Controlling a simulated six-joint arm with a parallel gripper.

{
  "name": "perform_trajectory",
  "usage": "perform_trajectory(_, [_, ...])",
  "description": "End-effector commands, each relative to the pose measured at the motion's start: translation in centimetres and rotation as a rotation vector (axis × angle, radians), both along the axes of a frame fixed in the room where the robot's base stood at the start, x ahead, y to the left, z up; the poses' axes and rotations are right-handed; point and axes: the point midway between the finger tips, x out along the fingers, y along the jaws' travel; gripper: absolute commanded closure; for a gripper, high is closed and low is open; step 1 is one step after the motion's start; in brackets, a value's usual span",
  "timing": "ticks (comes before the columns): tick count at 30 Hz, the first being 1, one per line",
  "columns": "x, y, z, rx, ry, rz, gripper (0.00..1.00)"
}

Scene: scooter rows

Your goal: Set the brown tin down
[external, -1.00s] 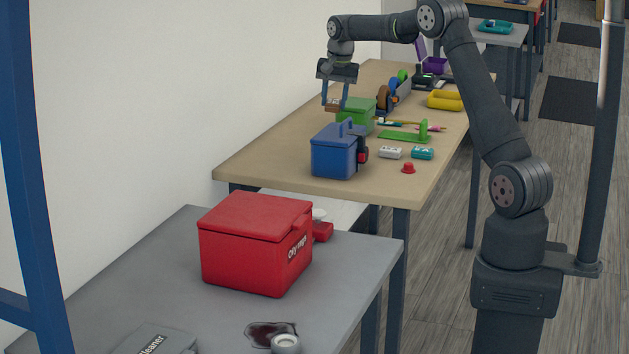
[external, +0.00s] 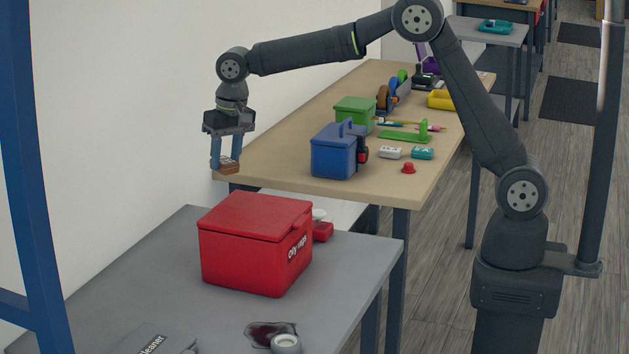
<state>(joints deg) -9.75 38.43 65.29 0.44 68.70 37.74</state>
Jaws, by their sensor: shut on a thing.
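My gripper (external: 225,164) is at the left, over the near left corner of the wooden bench. The tin hangs near the bench's left edge, behind and above the red box. I cannot tell how far it is above the bench top, or whether it touches it.
The wooden bench (external: 275,168) holds a blue toolbox (external: 334,154), a green box (external: 354,112) and several small items. A red "Oily rags" box (external: 250,240) stands on the grey table (external: 150,262), near a dark spill (external: 268,332). Bare wood lies left of the blue toolbox.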

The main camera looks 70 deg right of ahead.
Motion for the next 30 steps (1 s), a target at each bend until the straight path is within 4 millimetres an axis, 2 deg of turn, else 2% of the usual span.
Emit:
perform_trajectory(1, [-0.9,2.9,0.0,-0.001,0.002,0.050,0.85])
perform_trajectory(6, [-4.3,10.9,0.0,-0.008,0.003,0.195,0.85])
perform_trajectory(9, [-6.6,15.0,-0.1,-0.010,0.005,0.274,0.85])
perform_trajectory(13, [-9.3,19.1,-0.1,-0.015,0.006,0.358,0.85])
perform_trajectory(18, [-11.9,22.4,-0.1,-0.018,0.007,0.431,0.85])
perform_trajectory(24, [-14.3,25.1,-0.2,-0.021,0.007,0.494,0.85])
perform_trajectory(30, [-14.0,24.8,-4.7,-0.022,0.011,0.487,0.85])
